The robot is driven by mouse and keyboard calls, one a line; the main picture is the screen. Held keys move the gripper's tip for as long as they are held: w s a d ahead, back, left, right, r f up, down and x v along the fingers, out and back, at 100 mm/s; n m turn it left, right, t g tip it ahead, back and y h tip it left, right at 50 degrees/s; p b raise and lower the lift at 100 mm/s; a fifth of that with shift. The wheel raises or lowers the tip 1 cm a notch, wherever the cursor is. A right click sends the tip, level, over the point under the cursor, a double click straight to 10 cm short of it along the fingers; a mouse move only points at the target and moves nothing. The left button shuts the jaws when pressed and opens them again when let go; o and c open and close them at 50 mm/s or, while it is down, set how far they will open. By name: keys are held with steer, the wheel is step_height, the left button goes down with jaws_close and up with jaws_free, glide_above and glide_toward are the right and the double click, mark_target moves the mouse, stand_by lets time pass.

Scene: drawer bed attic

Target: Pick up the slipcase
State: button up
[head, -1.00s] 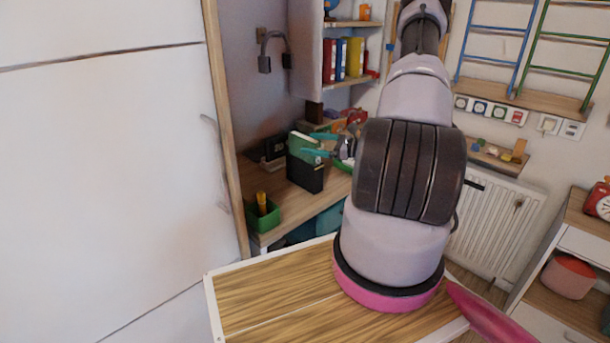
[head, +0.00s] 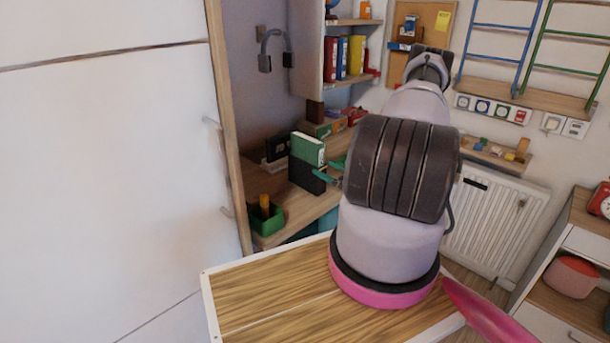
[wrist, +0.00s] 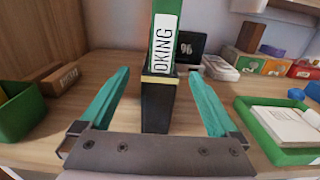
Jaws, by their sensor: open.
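The slipcase (wrist: 158,105) is a black upright box with a gold band at its top edge. A green book (wrist: 166,20) with a white label reading "OKING" stands up out of it. In the head view the slipcase (head: 304,178) stands on the wooden desk, with the green book (head: 308,148) above it. My gripper (wrist: 159,74) is open, with one teal finger on each side of the slipcase and visible gaps to both. In the head view my gripper (head: 322,169) is at the slipcase's right, partly hidden by my arm.
A green pen pot (head: 266,218) stands at the desk's near left. A green tray (wrist: 285,130) with a white item is right of the gripper. A dark clock-like display (wrist: 188,45) and several small boxes stand behind.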

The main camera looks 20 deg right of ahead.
mark_target(309, 162)
steer(key=x, duration=0.3)
steer(key=shift+w+a, duration=0.15)
steer(key=shift+w, duration=0.2)
steer(key=shift+f+x, duration=0.2)
steer(key=shift+x, duration=1.15)
steer(key=shift+f+x, duration=0.2)
steer(key=shift+x, duration=1.2)
steer(key=shift+c, duration=0.3)
jaws_close()
